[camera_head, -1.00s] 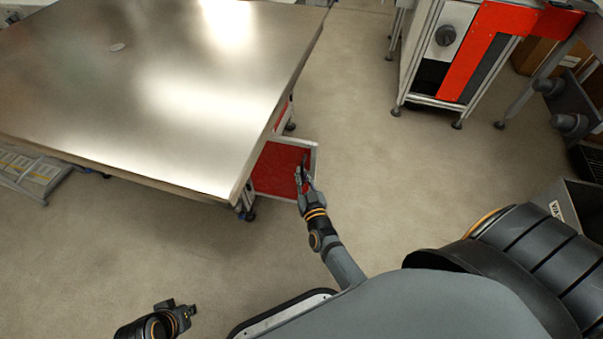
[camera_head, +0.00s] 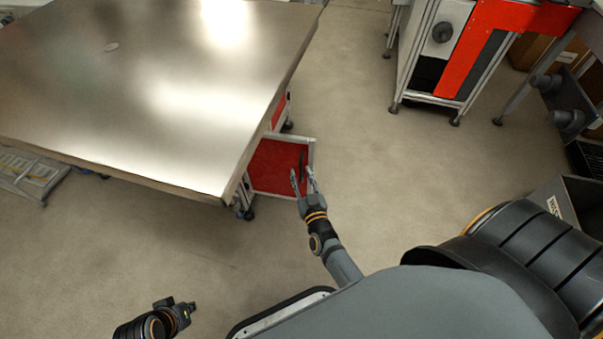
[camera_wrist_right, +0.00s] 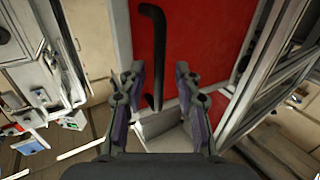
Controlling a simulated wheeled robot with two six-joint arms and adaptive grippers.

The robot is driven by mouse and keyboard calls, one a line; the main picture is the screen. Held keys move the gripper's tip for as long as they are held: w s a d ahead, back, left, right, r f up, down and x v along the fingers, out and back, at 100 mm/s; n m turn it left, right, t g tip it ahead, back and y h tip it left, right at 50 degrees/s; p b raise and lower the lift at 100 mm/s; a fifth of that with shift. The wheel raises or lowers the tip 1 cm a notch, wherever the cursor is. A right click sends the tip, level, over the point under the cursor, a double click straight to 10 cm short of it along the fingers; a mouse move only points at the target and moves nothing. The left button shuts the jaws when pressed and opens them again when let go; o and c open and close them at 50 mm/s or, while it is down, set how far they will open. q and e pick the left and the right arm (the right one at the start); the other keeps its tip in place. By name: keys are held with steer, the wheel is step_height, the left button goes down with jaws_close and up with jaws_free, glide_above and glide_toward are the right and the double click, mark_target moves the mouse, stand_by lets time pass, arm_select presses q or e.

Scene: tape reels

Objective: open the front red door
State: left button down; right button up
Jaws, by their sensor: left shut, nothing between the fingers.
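The red door (camera_head: 272,165), a red panel in a pale metal frame, juts out past the table's right corner, swung out from the unit under the table. Its dark bent handle (camera_wrist_right: 155,50) is upright on the red panel in the right wrist view. My right gripper (camera_head: 304,179) is in front of the door by the handle. Its fingers (camera_wrist_right: 157,82) are spread, one on each side of the handle's lower part; I cannot tell whether they touch it. My left gripper (camera_head: 184,311) is shut and empty, low over the floor, away from the door.
The large metal table (camera_head: 130,90) covers the upper left and hides most of the unit below. A red and grey machine frame (camera_head: 462,50) stands at the upper right. The floor (camera_head: 400,170) between them is clear. A dark bin (camera_head: 570,200) is at the right edge.

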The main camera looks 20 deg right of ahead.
steer(key=s, duration=0.6)
steer(key=shift+a, duration=0.45)
steer(key=shift+s, duration=0.1)
